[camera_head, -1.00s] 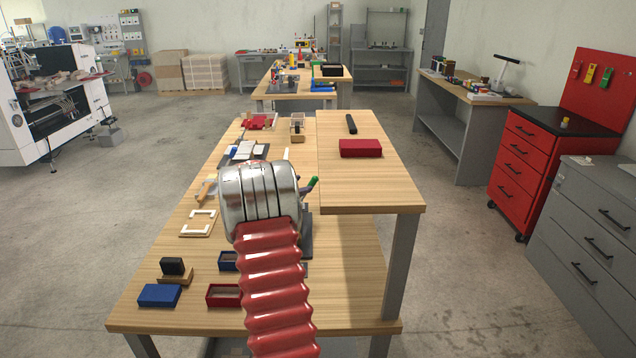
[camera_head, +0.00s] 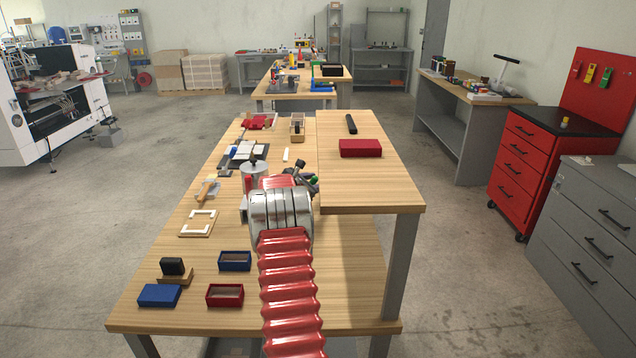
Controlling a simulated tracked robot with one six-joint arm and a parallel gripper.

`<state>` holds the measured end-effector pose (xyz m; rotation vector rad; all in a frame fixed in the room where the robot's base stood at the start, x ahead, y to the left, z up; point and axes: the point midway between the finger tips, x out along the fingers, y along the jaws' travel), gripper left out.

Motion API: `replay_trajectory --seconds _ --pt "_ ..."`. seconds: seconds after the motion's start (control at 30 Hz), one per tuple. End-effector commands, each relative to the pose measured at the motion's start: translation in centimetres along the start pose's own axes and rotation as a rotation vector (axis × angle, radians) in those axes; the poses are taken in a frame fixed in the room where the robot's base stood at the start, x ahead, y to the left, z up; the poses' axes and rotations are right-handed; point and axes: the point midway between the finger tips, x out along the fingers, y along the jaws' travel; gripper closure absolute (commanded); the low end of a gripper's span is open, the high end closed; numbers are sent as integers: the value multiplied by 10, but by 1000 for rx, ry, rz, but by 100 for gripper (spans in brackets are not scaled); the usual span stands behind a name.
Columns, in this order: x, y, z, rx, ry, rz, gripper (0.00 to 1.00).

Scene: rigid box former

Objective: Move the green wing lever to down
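A small patch of green (camera_head: 314,180), likely the green wing lever, shows just right of my arm, by the edge of the raised shelf. Most of it is hidden behind my arm and gripper. My gripper (camera_head: 303,170) shows only as dark parts beyond the silver wrist, close to the green patch. I cannot tell whether they touch, or whether the fingers are open or shut. A grey device with a round metal top (camera_head: 254,167) stands left of my gripper, partly covered by my arm.
The raised wooden shelf (camera_head: 372,189) borders my arm on the right and carries a red box (camera_head: 360,148) and a black bar (camera_head: 351,124). Blue (camera_head: 235,261) and red (camera_head: 225,295) open boxes lie at the front left. A white frame (camera_head: 198,222) lies left.

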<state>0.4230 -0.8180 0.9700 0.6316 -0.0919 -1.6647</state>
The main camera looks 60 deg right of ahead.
Motion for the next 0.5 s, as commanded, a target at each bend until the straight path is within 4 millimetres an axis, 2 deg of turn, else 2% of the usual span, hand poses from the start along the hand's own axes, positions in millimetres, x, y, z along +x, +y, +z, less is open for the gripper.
replay_trajectory --seconds 0.23,0.5 --pt "22 0 -1 0 1 0 63" --pt "28 1 0 -1 0 1 63"
